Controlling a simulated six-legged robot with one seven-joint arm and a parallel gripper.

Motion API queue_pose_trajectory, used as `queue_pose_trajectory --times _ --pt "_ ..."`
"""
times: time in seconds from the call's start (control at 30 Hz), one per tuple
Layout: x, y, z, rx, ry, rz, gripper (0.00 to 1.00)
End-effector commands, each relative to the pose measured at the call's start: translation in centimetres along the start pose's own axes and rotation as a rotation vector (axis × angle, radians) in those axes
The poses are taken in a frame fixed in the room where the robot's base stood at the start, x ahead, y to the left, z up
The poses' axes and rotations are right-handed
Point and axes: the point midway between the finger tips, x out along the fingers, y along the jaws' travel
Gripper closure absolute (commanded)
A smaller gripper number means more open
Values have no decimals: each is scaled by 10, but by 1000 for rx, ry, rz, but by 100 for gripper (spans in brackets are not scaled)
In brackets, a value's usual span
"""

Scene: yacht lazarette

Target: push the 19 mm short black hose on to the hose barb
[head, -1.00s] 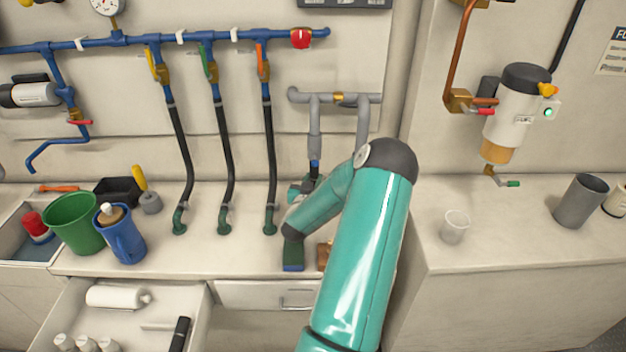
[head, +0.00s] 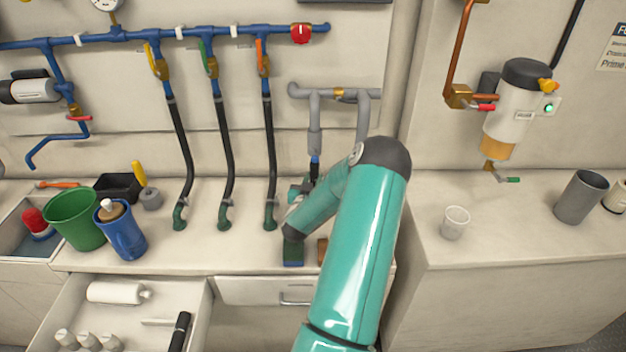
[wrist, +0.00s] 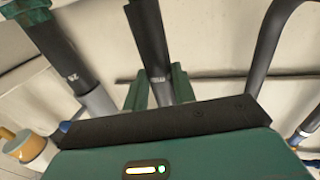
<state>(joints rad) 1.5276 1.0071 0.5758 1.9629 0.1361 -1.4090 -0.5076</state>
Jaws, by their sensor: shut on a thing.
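The short black hose (head: 315,172) stands roughly upright below the grey pipework, partly hidden by my arm. The blue hose barb (head: 315,159) points down from the grey pipe just above it. The hose's upper end is at or against the barb; I cannot tell how far on it is. My gripper (head: 301,189) is at the hose, mostly hidden by my teal arm. The barb joint cannot be made out in the wrist view.
Three long black hoses (head: 225,150) run from blue pipework to the counter, left of my gripper. A green bucket (head: 75,222) and blue jug (head: 121,232) stand farther left. An open drawer (head: 115,322) juts out in front. The right counter holds cups (head: 455,222).

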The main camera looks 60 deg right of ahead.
Motion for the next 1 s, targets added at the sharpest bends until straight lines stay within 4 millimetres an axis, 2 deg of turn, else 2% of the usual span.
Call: queue_pose_trajectory --times 0.47,0.5,0.6,1.0 --pt "0 0 9 0 -2 1 96" --pt "0 0 9 0 -1 1 70" --pt "0 0 9 0 -2 1 50" --pt "0 0 5 -1 -1 0 48"
